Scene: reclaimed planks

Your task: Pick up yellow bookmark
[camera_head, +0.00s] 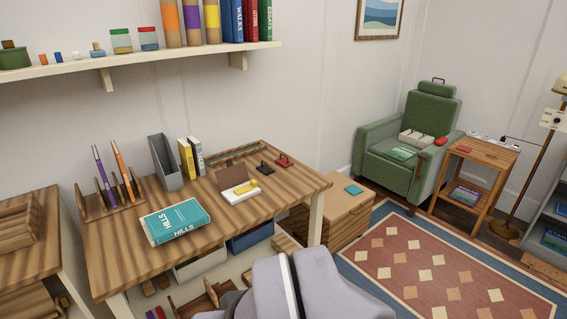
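A small yellow piece (246,187) lies on a low white box or tray (232,198) on the wooden desk (228,235). It is the only small flat yellow thing I can make out, but it is too small to tell for sure that it is the bookmark. My gripper is not in view. Rounded grey-lilac parts at the bottom centre look like my own arm, in front of the desk's near right side.
A teal book (175,221) lies left of the white box. A grey file holder (165,162) and upright yellow book (186,160) stand behind. Small dark and red handled items (284,160) sit at right. A wooden cabinet (340,215) stands beside the desk.

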